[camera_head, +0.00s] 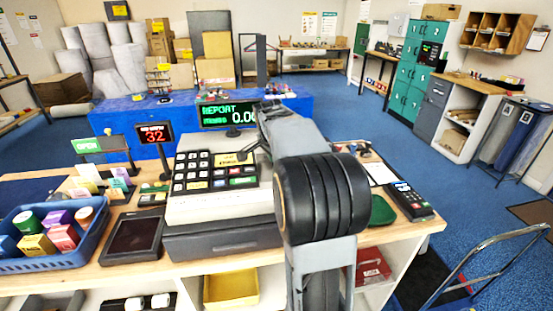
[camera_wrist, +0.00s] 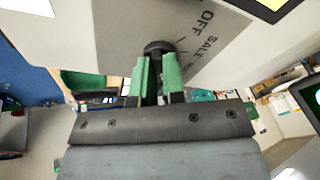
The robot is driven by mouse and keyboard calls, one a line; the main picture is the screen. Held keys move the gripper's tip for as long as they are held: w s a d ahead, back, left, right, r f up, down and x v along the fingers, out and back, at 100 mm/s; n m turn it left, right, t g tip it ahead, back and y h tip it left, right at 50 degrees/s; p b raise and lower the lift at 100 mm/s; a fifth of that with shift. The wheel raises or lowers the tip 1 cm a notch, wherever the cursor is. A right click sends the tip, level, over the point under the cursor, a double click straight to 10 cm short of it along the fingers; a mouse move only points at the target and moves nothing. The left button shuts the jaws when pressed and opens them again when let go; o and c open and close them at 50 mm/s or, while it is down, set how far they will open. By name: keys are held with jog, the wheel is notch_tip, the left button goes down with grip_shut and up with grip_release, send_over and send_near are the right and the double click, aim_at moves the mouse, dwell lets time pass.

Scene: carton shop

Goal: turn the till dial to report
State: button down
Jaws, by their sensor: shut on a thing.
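The till (camera_head: 215,206) stands on the wooden counter, with a black keypad on its sloped top. Its green display (camera_head: 217,115) reads "REPORT" and a figure like 0.00, partly covered by my arm. In the wrist view the till's grey dial plate (camera_wrist: 205,28) shows the labels "OFF" and "SALE"; further marks are cut off by my finger. The round black dial (camera_wrist: 158,47) sits between the green fingertips of my gripper (camera_wrist: 155,75), which is shut on it. The dial's pointer direction cannot be made out. In the head view my arm hides the dial and the fingertips.
A blue basket (camera_head: 45,247) of small boxes and a dark tablet (camera_head: 134,236) lie left of the till. A sign (camera_head: 154,134) shows 32. A card terminal (camera_head: 410,201) lies at the right. A hand truck (camera_head: 480,262) stands beyond the counter's right end.

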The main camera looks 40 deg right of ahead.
jog(key=shift+s+f, duration=0.1)
jog(key=shift+f, duration=0.25)
jog(key=c, duration=1.3)
grip_release()
jog(key=shift+s+r, duration=0.1)
jog(key=shift+o, duration=0.5)
jog(key=shift+w, duration=0.25)
jog(key=v, duration=1.3)
jog(key=shift+r, duration=0.4)
jog(key=shift+a, duration=0.1)
